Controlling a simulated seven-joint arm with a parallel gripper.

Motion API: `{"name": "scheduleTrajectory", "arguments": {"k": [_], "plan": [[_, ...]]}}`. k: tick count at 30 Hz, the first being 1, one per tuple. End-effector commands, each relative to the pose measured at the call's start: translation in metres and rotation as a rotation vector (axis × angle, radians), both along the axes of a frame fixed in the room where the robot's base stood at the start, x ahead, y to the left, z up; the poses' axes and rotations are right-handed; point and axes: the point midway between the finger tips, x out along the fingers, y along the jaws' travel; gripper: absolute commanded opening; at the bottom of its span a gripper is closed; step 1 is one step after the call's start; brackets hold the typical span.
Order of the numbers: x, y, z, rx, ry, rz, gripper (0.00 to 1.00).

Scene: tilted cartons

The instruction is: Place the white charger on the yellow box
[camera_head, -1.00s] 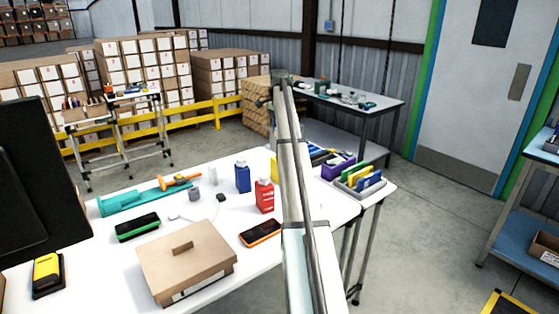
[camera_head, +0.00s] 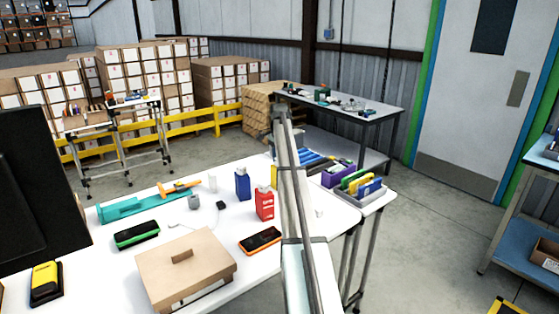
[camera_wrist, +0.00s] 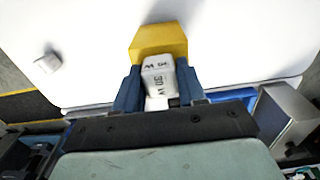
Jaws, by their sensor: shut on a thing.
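The white charger (camera_wrist: 158,78), a small block with dark print, is between the two blue fingers of my gripper (camera_wrist: 158,88) in the wrist view. My gripper is shut on it. The yellow box (camera_wrist: 158,40) shows just beyond the charger, which overlaps its near edge in the picture. I cannot tell whether the two touch. In the head view my arm hides most of the yellow box (camera_head: 274,173), and only a sliver shows left of the arm. The gripper and charger are hidden there.
A small white block (camera_wrist: 47,63) lies apart on the white table. A red bottle (camera_head: 264,203), a blue bottle (camera_head: 242,182) and an orange-edged phone (camera_head: 261,241) stand or lie left of my arm. A grey bin (camera_head: 357,192) with coloured items is to the right.

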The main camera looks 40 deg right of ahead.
Motion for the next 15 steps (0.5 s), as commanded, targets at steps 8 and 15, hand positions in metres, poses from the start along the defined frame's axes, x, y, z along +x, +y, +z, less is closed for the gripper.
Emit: {"name": "scheduleTrajectory", "arguments": {"k": [8, 15], "plan": [[0.0001, -0.0001, -0.0014, 0.0, 0.0, 0.0, 0.09], [0.0, -0.0001, -0.0039, 0.0, 0.0, 0.0, 0.5]]}}
